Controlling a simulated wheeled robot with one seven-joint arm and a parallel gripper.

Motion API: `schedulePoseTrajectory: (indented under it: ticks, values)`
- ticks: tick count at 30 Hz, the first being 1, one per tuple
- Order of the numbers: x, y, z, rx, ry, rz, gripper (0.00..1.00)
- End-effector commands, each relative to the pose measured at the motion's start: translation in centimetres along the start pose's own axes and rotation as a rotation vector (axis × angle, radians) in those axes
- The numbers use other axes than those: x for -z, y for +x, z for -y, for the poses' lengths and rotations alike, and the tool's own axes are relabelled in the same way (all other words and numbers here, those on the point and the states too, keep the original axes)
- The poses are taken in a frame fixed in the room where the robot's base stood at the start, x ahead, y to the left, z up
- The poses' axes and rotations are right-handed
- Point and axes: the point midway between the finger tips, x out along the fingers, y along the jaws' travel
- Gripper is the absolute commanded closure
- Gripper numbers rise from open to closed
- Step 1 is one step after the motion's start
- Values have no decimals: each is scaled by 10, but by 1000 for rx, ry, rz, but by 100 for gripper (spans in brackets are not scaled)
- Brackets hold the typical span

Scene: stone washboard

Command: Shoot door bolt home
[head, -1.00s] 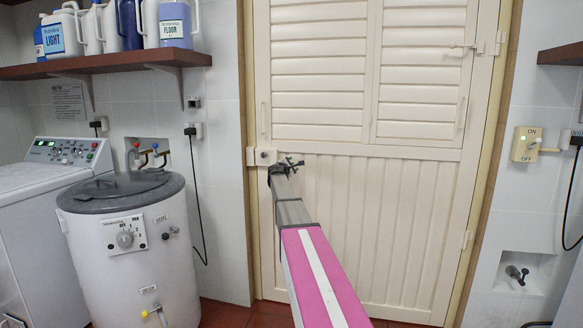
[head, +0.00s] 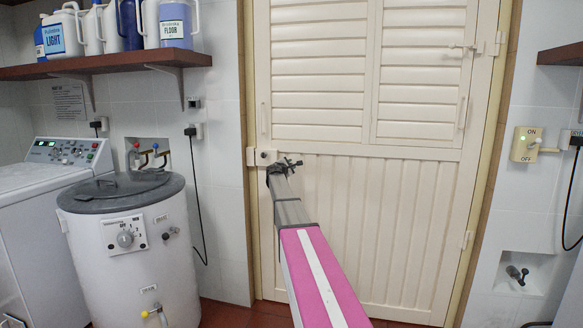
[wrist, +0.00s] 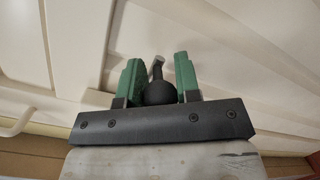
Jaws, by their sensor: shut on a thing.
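The cream louvred door (head: 340,200) stands closed in its frame. A pale bolt fitting (head: 264,156) sits at its left edge at mid height. My gripper (head: 284,166) is at the door just right of this fitting, and my arm hides part of the area below. In the wrist view, the two green fingers of my gripper (wrist: 158,70) stand either side of a small grey metal handle (wrist: 156,70), with a dark round knob (wrist: 160,93) between their bases. My gripper is shut on the bolt handle. How far the bolt reaches into its keeper cannot be told.
A second latch (head: 466,47) is at the door's upper right. A white water heater (head: 130,250) and a washing machine (head: 60,200) stand on the left, under a shelf (head: 100,63) of bottles. A switch box (head: 526,144) is on the right wall.

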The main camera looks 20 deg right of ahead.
Motion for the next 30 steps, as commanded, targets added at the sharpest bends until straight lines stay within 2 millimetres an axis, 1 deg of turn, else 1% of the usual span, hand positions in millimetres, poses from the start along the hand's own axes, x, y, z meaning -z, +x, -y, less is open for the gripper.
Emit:
schedulePoseTrajectory:
  ticks: [1,6,15,16,18,26,30]
  values:
    - [10,2,-4,2,0,-3,100]
    - [34,-3,-20,2,0,-3,100]
    - [38,-4,-23,0,2,-6,100]
    - [38,-4,-23,0,2,-6,63]
    - [38,-4,-23,-1,2,-7,43]
    - [36,-6,-24,-2,1,-4,43]
    - [35,-13,-23,-2,1,-4,43]
